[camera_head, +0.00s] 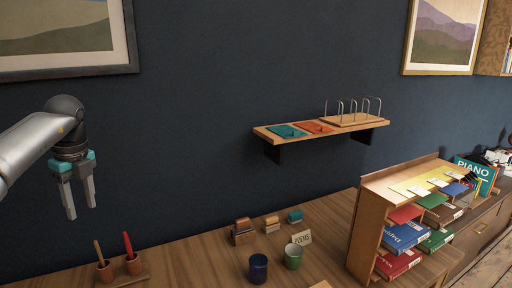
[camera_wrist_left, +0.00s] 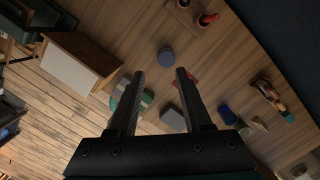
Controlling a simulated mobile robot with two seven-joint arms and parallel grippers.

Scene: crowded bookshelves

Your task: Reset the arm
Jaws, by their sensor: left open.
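My left arm (camera_head: 30,140) comes in from the left in the head view, raised in front of the dark wall. My left gripper (camera_head: 82,212) points down with its two fingers apart and nothing between them. It hangs above the left end of the wooden tabletop (camera_head: 190,262). In the left wrist view the two open fingers (camera_wrist_left: 160,75) show over the tabletop below. My right gripper is in neither view.
Two small pots (camera_head: 104,270) stand below the left gripper. A blue cup (camera_head: 258,268) and a green cup (camera_head: 293,257) stand mid-table. A small bookshelf (camera_head: 368,232) holds several books at right. A wall shelf (camera_head: 262,131) juts out above. Air around the left gripper is clear.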

